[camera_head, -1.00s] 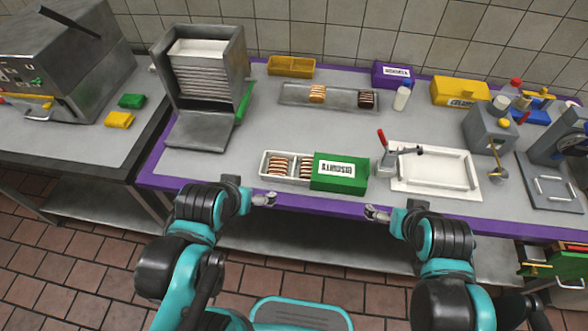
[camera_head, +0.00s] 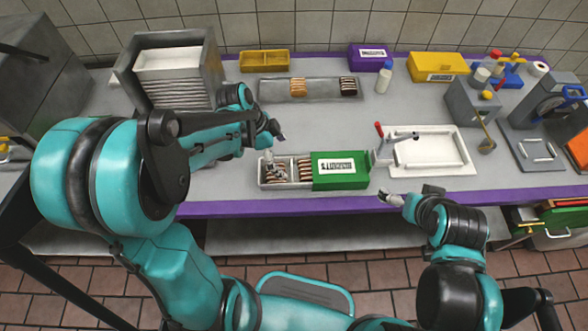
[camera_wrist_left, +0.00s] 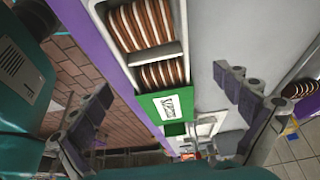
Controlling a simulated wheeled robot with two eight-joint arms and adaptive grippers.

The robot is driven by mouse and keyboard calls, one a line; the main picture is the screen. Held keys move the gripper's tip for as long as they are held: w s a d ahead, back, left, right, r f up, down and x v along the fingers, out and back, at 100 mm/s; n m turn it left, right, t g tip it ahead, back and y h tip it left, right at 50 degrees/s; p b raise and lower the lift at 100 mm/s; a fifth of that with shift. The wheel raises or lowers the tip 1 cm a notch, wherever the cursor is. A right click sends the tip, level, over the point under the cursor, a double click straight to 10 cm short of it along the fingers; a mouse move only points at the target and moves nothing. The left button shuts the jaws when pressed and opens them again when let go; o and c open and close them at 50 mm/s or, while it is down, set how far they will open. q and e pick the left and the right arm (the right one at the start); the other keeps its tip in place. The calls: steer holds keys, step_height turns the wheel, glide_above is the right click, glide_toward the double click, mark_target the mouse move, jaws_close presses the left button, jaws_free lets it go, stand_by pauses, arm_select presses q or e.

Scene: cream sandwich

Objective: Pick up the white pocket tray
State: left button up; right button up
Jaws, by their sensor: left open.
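A white tray with pockets (camera_head: 264,184) lies near the front edge of the counter with rows of brown-and-cream sandwich biscuits in it. Its right part is inside a green labelled sleeve (camera_head: 341,181). In the left wrist view the tray (camera_wrist_left: 165,52) and the green sleeve (camera_wrist_left: 178,127) lie between my spread fingers. My left gripper (camera_head: 276,150) is open over the left part of the tray, with one finger covering some of the biscuits. My right gripper (camera_head: 390,198) is at the counter's front edge, right of the sleeve; its jaws are too small to judge.
A white rectangular tray (camera_head: 466,168) and a red-handled tool (camera_head: 380,140) are to the right. A metal dispenser (camera_head: 168,62) with a white stack stands back left. A long metal tray (camera_head: 325,98) with two biscuit stacks lies behind. Bare counter (camera_head: 225,175) shows left of the pocket tray.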

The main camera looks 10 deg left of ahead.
mark_target(297, 175)
arm_select(q)
steer(key=shift+b+x, duration=0.35)
steer(key=shift+x, duration=0.75)
steer(key=x, duration=0.1)
steer(key=b+x, duration=0.1)
steer(key=x, duration=0.1)
steer(key=b+x, duration=0.1)
steer(key=shift+s+d+f, duration=0.15)
steer(key=shift+s, duration=0.2)
steer(key=shift+w+d+f, duration=0.1)
steer(key=shift+d+f, duration=0.1)
steer(key=shift+f, duration=0.2)
steer(key=shift+c, duration=0.9)
steer(key=shift+r, duration=0.1)
steer(key=c, duration=1)
steer(key=shift+r, duration=0.15)
